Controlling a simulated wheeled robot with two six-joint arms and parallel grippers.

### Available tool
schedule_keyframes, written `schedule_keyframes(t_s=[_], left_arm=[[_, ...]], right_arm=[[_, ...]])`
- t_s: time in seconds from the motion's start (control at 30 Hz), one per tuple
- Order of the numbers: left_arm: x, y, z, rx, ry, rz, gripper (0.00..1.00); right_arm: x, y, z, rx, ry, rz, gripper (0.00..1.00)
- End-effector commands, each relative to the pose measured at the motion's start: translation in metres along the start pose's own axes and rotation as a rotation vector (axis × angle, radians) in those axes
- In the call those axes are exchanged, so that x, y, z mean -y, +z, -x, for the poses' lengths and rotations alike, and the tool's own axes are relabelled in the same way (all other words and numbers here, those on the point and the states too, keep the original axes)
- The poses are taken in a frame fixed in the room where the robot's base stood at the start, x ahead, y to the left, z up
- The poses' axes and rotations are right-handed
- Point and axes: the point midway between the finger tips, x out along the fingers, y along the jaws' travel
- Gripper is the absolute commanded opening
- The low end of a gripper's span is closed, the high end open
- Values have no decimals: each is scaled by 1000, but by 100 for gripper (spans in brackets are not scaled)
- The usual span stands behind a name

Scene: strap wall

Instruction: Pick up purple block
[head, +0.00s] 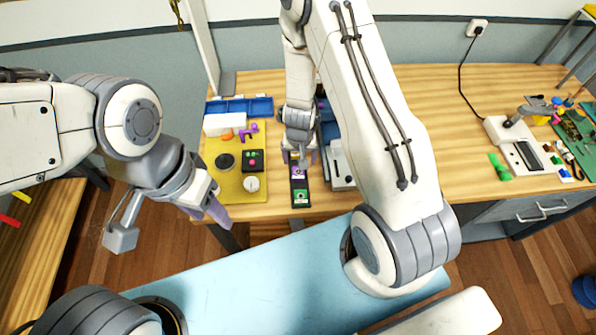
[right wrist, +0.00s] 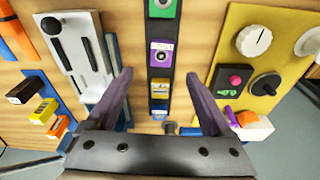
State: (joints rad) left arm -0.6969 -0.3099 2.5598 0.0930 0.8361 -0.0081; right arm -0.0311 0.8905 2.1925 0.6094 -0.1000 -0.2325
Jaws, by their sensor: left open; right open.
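The purple block (right wrist: 160,52) sits in a black strip (right wrist: 152,70) between a green block (right wrist: 163,8) and a yellow block (right wrist: 160,87). It also shows in the head view (head: 298,173), just in front of my right gripper (head: 299,155). In the right wrist view, my right gripper (right wrist: 160,76) is open and empty, its two fingers spread on either side of the strip. The fingers appear apart from the block. My left gripper (head: 216,212) is open and empty, off the table's front edge at the left.
A yellow board (head: 229,187) with knobs and a purple piece (head: 247,131) lies left of the strip. A white panel with a lever (right wrist: 75,45) lies on its other side. A blue tray (head: 240,107) is behind. The table's middle right (head: 440,110) is clear.

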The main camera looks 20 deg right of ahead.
Motion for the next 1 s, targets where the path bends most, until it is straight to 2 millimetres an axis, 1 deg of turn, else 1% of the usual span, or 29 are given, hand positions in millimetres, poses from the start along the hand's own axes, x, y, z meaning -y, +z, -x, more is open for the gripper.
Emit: schedule_keyframes(t_s=[0.03,0.1,0.23,0.37,0.47,0.53,0.7,0.8,1.0], left_arm=[[1,1,-12,0,0,0,50],[1,1,-16,1,0,0,50],[2,1,-20,0,0,2,50],[2,1,-20,0,0,2,50],[2,1,-21,0,0,2,50],[1,1,-16,0,0,2,50],[1,1,-12,0,0,1,50],[1,1,-11,0,0,1,50],[1,1,-12,0,0,1,50]], right_arm=[[0,2,-16,1,0,1,85],[0,1,-26,2,0,2,85],[1,1,-38,3,-1,2,85],[1,1,-44,2,-1,2,85],[2,1,-58,4,-1,4,85],[2,1,-66,5,0,4,85],[2,0,-85,3,-1,4,85],[2,0,-90,1,-2,2,85],[2,0,-91,1,-2,2,85]])
